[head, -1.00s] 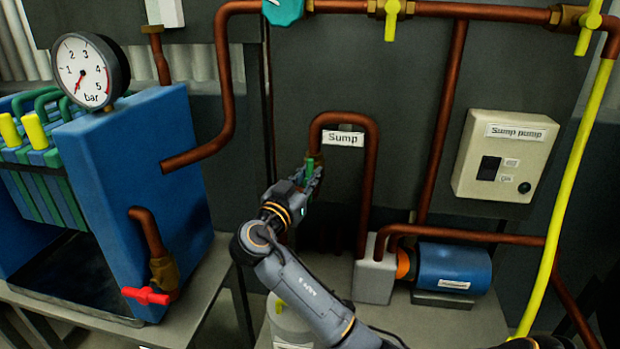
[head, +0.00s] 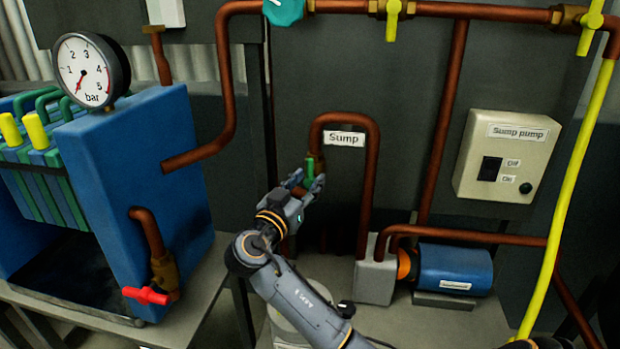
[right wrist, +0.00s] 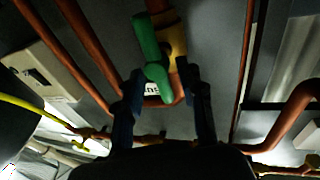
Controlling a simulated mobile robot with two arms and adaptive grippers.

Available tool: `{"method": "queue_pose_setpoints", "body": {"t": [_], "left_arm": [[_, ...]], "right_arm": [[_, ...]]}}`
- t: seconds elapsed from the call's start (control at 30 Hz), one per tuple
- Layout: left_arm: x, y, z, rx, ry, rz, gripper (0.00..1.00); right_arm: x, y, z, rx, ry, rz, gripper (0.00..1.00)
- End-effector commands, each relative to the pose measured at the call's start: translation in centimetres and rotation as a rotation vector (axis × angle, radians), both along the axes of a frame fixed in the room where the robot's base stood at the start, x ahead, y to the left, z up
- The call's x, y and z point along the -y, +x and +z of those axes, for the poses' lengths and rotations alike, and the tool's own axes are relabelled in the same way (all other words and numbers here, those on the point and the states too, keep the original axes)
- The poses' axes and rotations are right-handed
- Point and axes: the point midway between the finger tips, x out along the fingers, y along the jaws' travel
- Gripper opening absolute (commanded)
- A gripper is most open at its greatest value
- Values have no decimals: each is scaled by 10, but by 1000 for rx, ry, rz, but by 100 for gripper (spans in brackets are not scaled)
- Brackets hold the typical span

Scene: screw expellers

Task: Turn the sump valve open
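The sump valve has a green lever handle (head: 309,170) on a copper pipe under the white "Sump" label (head: 343,139). In the right wrist view, the green handle (right wrist: 150,55) lies along a brass valve body (right wrist: 173,38), its rounded end towards my gripper. My right gripper (head: 307,184) is open just below the valve, one finger on each side of the handle. In the right wrist view the gripper's (right wrist: 163,98) fingers stand apart, and the handle's end shows between or just beyond their tips. I cannot tell whether they touch it. My left gripper is not in view.
A blue filter press (head: 140,170) with a gauge (head: 91,70) and a red valve handle (head: 146,296) stands left. A blue pump (head: 453,268) and a sump pump switch box (head: 507,157) are right. Copper pipes run close around the valve. A pale container (head: 295,325) stands below my arm.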

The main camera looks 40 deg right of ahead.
Motion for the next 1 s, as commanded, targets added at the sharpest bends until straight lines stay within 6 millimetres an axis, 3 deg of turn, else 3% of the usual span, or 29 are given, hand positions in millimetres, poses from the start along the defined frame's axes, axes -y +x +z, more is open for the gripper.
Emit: {"method": "queue_pose_setpoints", "body": {"t": [0.2, 0.43, 0.6, 1.0], "left_arm": [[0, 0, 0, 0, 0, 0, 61], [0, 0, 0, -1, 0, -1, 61], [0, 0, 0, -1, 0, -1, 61], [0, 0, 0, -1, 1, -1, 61]], "right_arm": [[-44, -20, -6, -2, 6, 4, 39], [-79, -37, -11, -4, 4, 1, 39], [-90, -43, -12, -4, 4, -1, 39], [-91, -43, -11, -3, 2, -1, 39]]}}
